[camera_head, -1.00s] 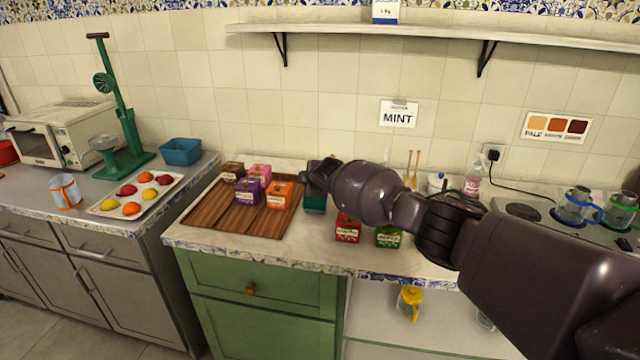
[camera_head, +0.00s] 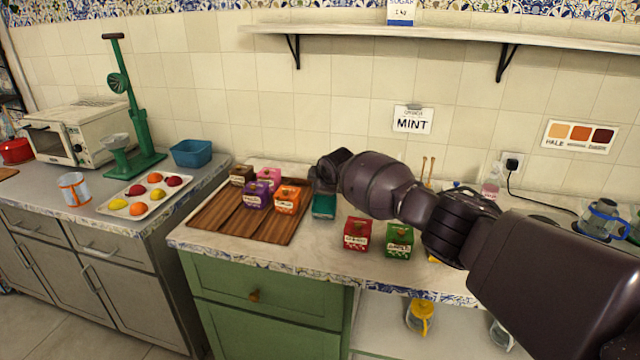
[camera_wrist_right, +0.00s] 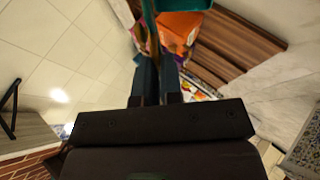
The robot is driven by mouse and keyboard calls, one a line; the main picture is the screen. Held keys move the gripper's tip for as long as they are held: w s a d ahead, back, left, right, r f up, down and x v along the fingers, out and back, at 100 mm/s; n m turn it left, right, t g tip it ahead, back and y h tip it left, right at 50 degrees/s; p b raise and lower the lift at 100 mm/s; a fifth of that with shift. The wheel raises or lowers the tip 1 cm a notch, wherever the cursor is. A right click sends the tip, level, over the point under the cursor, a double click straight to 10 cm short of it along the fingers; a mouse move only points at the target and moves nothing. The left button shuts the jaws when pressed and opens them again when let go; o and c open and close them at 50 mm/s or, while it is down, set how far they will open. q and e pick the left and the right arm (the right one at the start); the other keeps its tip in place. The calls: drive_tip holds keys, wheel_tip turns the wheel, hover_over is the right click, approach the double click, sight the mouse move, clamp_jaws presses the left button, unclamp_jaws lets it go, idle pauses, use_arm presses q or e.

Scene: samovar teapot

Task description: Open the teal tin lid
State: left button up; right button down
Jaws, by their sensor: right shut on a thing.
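The teal tin (camera_head: 324,207) stands on the white counter, just right of the wooden board, in the head view. My right gripper (camera_head: 318,177) is directly above it, and the arm and hand hide most of the tin's top. In the right wrist view the two dark fingers (camera_wrist_right: 158,82) are close together, shut at the teal lid (camera_wrist_right: 150,18), which shows only in part at the top edge. The exact grip point is hard to see, and I cannot tell whether the lid is lifted. My left gripper is not in view.
A wooden board (camera_head: 228,222) with several small coloured tins, including an orange one (camera_head: 287,199), lies left of the teal tin. A red tin (camera_head: 356,236) and a green tin (camera_head: 399,241) stand to its front right. The counter front between is clear.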

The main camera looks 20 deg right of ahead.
idle(0.7)
drive_tip(key=c, duration=1.3)
unclamp_jaws()
drive_tip(key=shift+o, duration=0.2)
drive_tip(key=p+v, duration=0.3)
drive_tip(key=v, duration=0.7)
drive_tip(key=shift+s+r+p, duration=0.25)
drive_tip(key=shift+s+p, duration=0.05)
drive_tip(key=shift+p, duration=0.05)
